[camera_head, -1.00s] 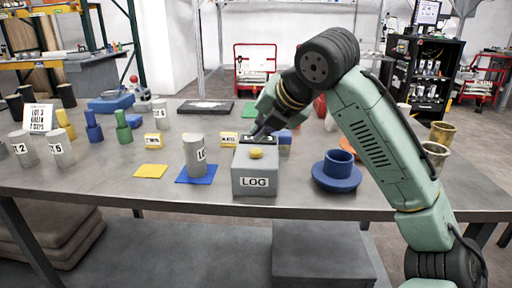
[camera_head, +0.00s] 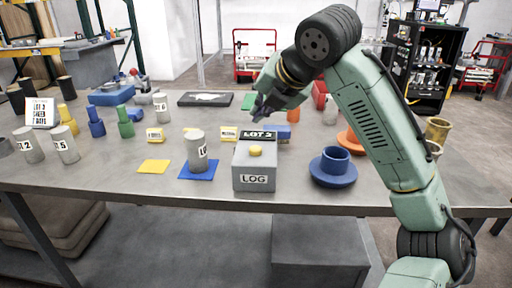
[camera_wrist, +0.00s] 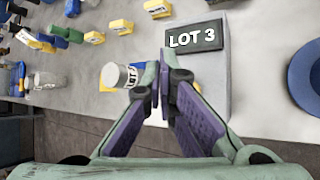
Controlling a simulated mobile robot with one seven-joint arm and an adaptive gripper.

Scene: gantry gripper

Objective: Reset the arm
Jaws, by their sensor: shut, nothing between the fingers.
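My gripper (camera_head: 262,112) is shut and empty, and hangs above the back part of the grey LOG box (camera_head: 255,168). In the wrist view my gripper (camera_wrist: 166,58) shows its purple finger pads closed together at the tips. The LOG box has a yellow button (camera_head: 255,151) on top and a dark plate (camera_head: 258,135) reading "LOT 3", which also shows in the wrist view (camera_wrist: 194,38). My fingers look apart from the box. My green arm reaches in from the right over the table.
A labelled grey cylinder (camera_head: 196,149) stands on a blue mat (camera_head: 198,175) left of the box. A blue flanged part (camera_head: 334,168) and an orange disc (camera_head: 350,143) lie to the right. More cylinders and a sign (camera_head: 41,112) stand at the left. The table front (camera_head: 110,190) is bare.

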